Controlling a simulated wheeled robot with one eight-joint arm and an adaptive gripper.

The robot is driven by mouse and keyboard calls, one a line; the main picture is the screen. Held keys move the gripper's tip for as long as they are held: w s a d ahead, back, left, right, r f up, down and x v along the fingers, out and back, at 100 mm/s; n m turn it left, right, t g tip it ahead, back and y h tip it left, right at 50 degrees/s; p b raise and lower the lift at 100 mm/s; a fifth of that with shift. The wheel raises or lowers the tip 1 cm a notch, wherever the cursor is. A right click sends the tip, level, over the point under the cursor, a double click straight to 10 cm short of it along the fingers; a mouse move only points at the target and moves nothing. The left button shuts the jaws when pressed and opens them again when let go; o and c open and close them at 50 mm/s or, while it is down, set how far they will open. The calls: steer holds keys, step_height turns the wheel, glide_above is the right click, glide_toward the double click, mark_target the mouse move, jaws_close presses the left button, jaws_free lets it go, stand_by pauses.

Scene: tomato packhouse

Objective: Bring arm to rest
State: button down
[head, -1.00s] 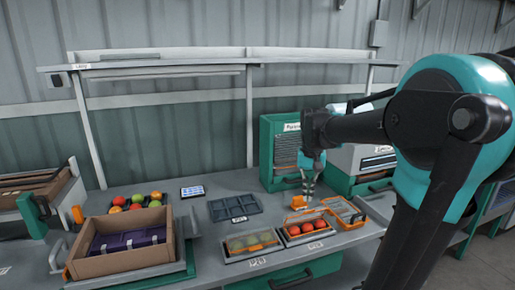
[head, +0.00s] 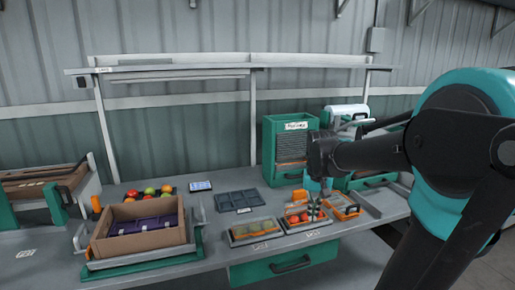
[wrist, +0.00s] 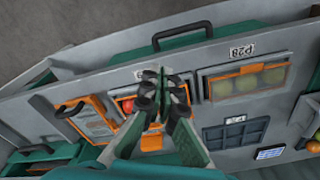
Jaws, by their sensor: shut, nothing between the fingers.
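My gripper (head: 314,204) is above the open orange-lidded punnet (head: 304,216) at the right of the bench. The gripper is shut and empty. In the wrist view its fingertips (wrist: 166,98) meet in front of that punnet and partly hide it. A red tomato shows in the punnet beside the fingers. My arm reaches in from the right in the head view, bent at the elbow.
A closed punnet (head: 254,232) with greenish fruit stands left of the open one. An empty dark tray (head: 237,200) lies behind. A cardboard box (head: 142,232) with a purple insert, mixed tomatoes (head: 150,192), a phone-like screen (head: 200,186) and a green cabinet (head: 287,150) share the bench.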

steer(key=s+d+f+n+t, duration=0.1)
steer(key=s+f+n+t, duration=0.1)
steer(key=s+f, duration=0.9)
step_height(320, 180, down, 3)
steer(key=shift+s+r+t, duration=0.1)
steer(key=shift+s+t, duration=0.3)
steer(key=shift+t, duration=0.3)
